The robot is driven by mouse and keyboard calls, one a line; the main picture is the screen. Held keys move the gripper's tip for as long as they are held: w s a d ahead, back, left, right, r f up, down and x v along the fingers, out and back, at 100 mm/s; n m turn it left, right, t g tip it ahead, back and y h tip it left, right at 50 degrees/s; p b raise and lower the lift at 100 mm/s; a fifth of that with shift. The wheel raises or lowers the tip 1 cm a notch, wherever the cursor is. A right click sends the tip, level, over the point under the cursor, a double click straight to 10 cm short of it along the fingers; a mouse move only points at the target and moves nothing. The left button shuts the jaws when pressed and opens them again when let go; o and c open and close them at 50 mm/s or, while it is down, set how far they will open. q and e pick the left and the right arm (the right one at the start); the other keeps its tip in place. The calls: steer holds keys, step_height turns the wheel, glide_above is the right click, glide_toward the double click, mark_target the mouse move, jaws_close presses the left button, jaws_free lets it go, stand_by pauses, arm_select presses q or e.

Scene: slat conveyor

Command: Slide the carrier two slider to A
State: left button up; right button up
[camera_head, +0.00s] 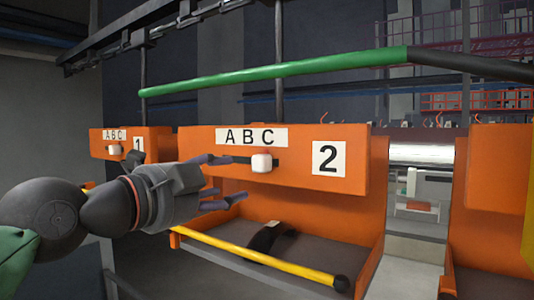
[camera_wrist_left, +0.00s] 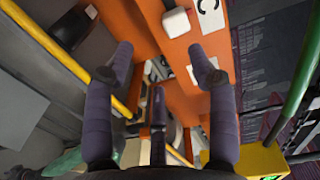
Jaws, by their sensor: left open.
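Carrier two (camera_head: 350,190) is the orange carrier with a white 2 plate (camera_head: 328,158) and a white ABC label (camera_head: 252,138). Its white slider knob (camera_head: 262,163) sits below the label, nearest the letter C, on a dark slot partly hidden by my gripper. My left gripper (camera_head: 230,178) is open and empty, just left of and slightly below the knob, its fingers pointing right; it does not visibly touch the knob. In the left wrist view the knob (camera_wrist_left: 177,21) is beyond the open fingers (camera_wrist_left: 160,54). My right gripper is not in view.
Carrier one (camera_head: 98,143), with its own slider, hangs at the left. Another orange carrier (camera_head: 495,170) stands at the right. A green bar (camera_head: 280,70) runs above carrier two. A yellow bar (camera_head: 250,254) crosses below my gripper, before a dark tray.

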mark_target(256, 164)
arm_select(q)
steer(key=w+d+p, duration=0.1)
steer(key=w+d+r+p, duration=0.1)
steer(key=w, duration=0.1)
steer(key=w+d+r+p, duration=0.1)
steer(key=w+d, duration=0.1)
steer(key=shift+w, duration=0.15)
steer(key=shift+p+x, duration=0.45)
steer(key=shift+x, duration=0.35)
steer(key=shift+w+d, duration=0.2)
steer(key=shift+w, duration=0.05)
steer(key=shift+s+r, duration=0.1)
jaws_close()
jaws_free()
